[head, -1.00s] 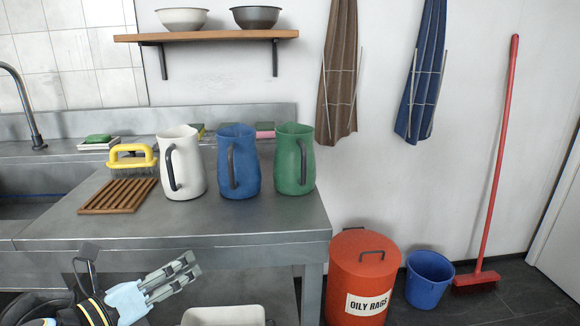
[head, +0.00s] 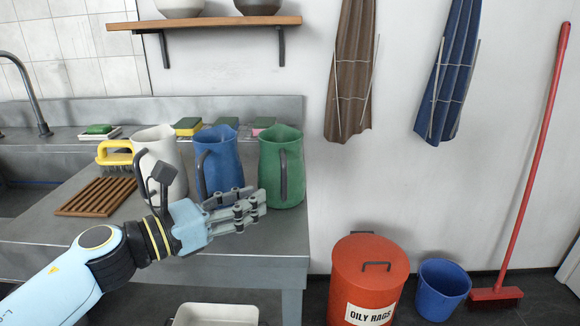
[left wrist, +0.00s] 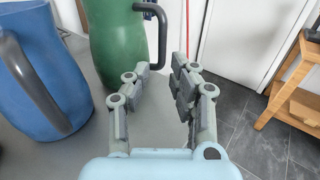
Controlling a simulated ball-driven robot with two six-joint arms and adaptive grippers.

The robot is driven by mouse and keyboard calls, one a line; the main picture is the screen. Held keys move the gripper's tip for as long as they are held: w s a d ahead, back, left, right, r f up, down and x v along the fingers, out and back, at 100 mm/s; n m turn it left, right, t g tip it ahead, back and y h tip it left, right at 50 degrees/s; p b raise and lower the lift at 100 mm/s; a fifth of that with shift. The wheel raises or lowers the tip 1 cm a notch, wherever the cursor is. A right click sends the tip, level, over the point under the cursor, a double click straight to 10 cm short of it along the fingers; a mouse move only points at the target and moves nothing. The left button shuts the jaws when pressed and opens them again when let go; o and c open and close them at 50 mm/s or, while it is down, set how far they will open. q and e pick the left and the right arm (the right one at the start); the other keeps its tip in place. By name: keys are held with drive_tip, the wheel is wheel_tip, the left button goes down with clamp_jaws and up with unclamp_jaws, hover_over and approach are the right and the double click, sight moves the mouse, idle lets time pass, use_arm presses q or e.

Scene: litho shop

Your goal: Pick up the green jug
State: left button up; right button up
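The green jug (head: 283,166) stands upright at the right end of the steel counter, its dark handle facing me. It also shows in the left wrist view (left wrist: 117,45), ahead and to the left of the fingers, with its handle nearest them. My left gripper (head: 262,203) is in front of the jugs, its fingertips just before the green jug's lower part. In the left wrist view my left gripper (left wrist: 163,75) has its fingers apart with nothing between them. The blue jug (head: 222,163) stands left of the green one. My right gripper is not in view.
A white jug (head: 160,155) stands left of the blue one, beside a wooden slatted rack (head: 97,197) and a yellow-handled brush (head: 115,155). Sponges (head: 188,126) lie behind the jugs. A red oily-rags bin (head: 368,275) and a blue bucket (head: 442,287) stand right of the counter.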

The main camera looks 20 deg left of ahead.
sight(282, 188)
use_arm(q)
drive_tip(key=shift+x, duration=1)
drive_tip(key=shift+w+d, duration=0.25)
drive_tip(key=shift+w, duration=0.05)
drive_tip(key=p+x, duration=0.1)
drive_tip(key=x, duration=0.3)
drive_tip(key=shift+w+d, duration=0.2)
drive_tip(key=shift+d, duration=0.1)
drive_tip(key=shift+w+f, duration=0.1)
drive_tip(key=shift+w, duration=0.05)
clamp_jaws()
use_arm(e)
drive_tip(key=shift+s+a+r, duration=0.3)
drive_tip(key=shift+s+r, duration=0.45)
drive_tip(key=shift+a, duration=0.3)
